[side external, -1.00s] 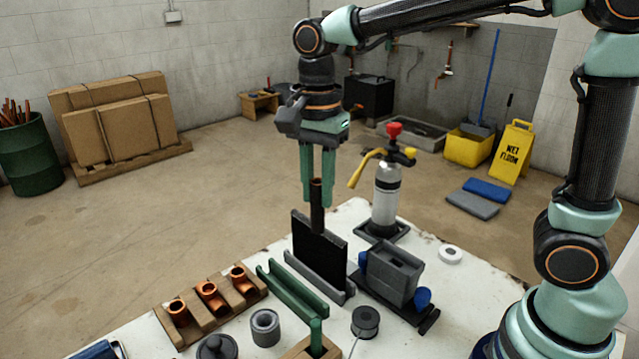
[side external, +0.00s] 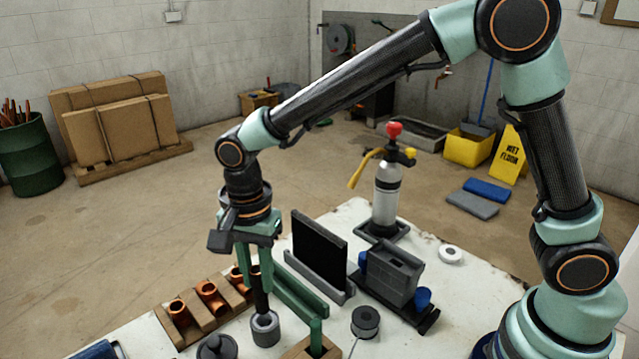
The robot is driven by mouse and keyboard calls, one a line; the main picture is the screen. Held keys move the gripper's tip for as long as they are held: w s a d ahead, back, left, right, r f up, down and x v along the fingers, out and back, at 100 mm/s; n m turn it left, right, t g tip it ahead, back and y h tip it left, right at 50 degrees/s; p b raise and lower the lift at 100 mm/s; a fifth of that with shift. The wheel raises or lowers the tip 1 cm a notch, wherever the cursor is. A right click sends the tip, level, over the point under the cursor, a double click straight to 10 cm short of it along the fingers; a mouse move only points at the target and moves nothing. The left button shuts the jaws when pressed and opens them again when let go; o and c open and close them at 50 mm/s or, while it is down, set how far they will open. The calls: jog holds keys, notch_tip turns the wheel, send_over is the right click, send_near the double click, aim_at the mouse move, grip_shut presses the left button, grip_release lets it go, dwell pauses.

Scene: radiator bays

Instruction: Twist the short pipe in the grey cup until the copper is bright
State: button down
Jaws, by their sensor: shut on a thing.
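My gripper (side external: 256,285) points straight down at the front of the bench, its green fingers shut on the short pipe (side external: 261,303). The pipe stands upright and looks dark brown to black where it shows; its upper part is mostly hidden between the fingers. Its lower end meets the mouth of the grey cup (side external: 265,333), which stands on the white bench. I cannot tell how deep the end sits in the cup. No bright copper shows on the pipe.
A wooden rack (side external: 178,333) with copper fittings (side external: 210,297) stands left of the cup, a green channel (side external: 300,296) right of it. Behind are a black upright panel (side external: 318,250) and a gas torch (side external: 387,190). A dark lidded pot (side external: 217,347) and solder spool (side external: 366,320) are near.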

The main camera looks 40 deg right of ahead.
aim_at(261, 301)
jog(key=shift+f, duration=0.75)
jog(key=shift+f, duration=0.15)
jog(key=shift+f, duration=0.2)
jog(key=shift+f, duration=0.1)
jog(key=shift+f, duration=0.45)
jog(key=shift+f, duration=0.1)
jog(key=shift+f, duration=1.3)
